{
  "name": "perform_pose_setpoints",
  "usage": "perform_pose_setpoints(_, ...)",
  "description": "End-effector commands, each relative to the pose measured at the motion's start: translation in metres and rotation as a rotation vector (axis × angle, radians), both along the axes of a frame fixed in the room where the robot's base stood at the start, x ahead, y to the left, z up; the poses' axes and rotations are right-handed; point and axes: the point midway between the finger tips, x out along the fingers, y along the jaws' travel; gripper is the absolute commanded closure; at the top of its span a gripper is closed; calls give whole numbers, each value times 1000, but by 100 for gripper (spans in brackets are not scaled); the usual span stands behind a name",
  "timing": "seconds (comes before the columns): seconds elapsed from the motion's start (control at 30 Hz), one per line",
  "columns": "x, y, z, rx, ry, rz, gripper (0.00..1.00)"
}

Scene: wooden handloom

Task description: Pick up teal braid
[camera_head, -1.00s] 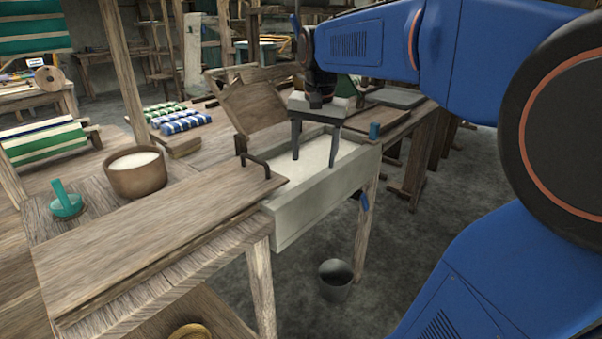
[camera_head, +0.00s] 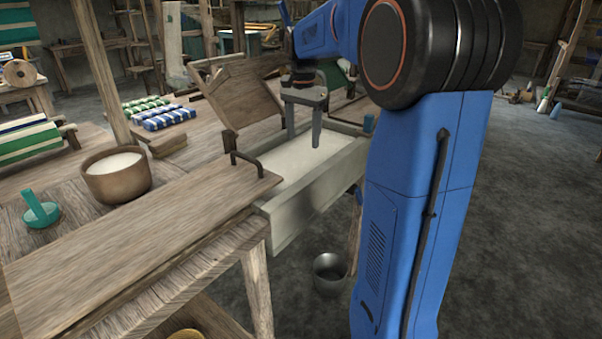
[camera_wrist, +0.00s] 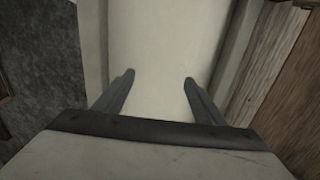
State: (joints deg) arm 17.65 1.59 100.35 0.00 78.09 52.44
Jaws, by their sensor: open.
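No thing that I can clearly tell as a teal braid shows. A teal upright piece on a small round teal dish (camera_head: 40,212) stands on the wooden bench at the left, but I cannot tell it as a braid. My gripper (camera_head: 303,142) is open and empty, pointing down over the pale trough (camera_head: 300,215). In the wrist view my gripper (camera_wrist: 159,77) has its two fingers apart, with only the trough's pale inside between and beyond them. Part of the scene on the right is hidden behind my arm.
A brown bowl of white stuff (camera_head: 117,174) stands left of the trough. A wooden board (camera_head: 140,240) lies in front. Green and blue-white rolls (camera_head: 160,112) lie behind. A tilted wooden panel (camera_head: 240,95) stands near my gripper. A dark bucket (camera_head: 329,273) is on the floor.

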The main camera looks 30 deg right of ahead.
Motion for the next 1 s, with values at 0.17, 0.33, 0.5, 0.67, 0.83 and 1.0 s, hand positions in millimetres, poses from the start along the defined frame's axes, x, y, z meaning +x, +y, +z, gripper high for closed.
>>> perform_pose_setpoints(0.17,-1,0,-32,0,2,1,36)
perform_pose_setpoints(0.33,0,1,-53,1,1,1,36)
perform_pose_setpoints(0.5,0,1,-61,0,0,1,36)
perform_pose_setpoints(0.67,1,3,-79,1,3,2,36)
perform_pose_setpoints(0.83,2,4,-101,1,1,1,36)
perform_pose_setpoints(1.0,2,4,-111,0,0,1,36)
